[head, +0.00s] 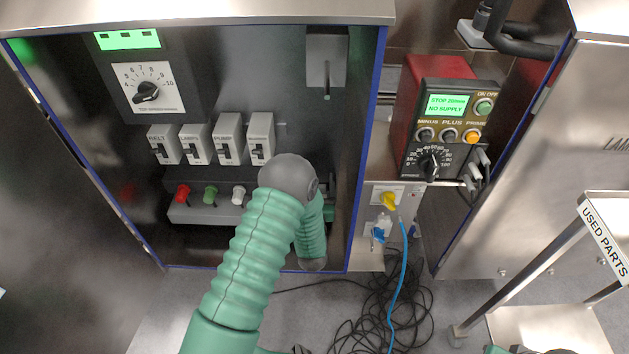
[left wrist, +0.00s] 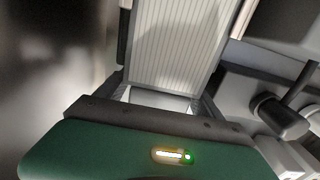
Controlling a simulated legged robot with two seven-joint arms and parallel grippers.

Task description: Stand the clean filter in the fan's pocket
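The clean filter (left wrist: 172,60), a white pleated panel in a pale frame, fills the upper middle of the left wrist view. My left gripper (left wrist: 182,30) has a dark finger on each side of it and appears shut on its edges. A soft shadow lies across the pleats. In the head view my green left arm reaches into the open cabinet (head: 370,130); its gripper and the filter are hidden there. I cannot make out the fan or its pocket in either view.
The cabinet's back wall carries a dial (head: 147,91), several white breakers (head: 196,144) and a terminal strip (head: 205,213). A red-and-black control unit (head: 447,130) stands right of it. Cables (head: 385,318) lie on the floor. A "USED PARTS" cart (head: 545,328) stands at lower right.

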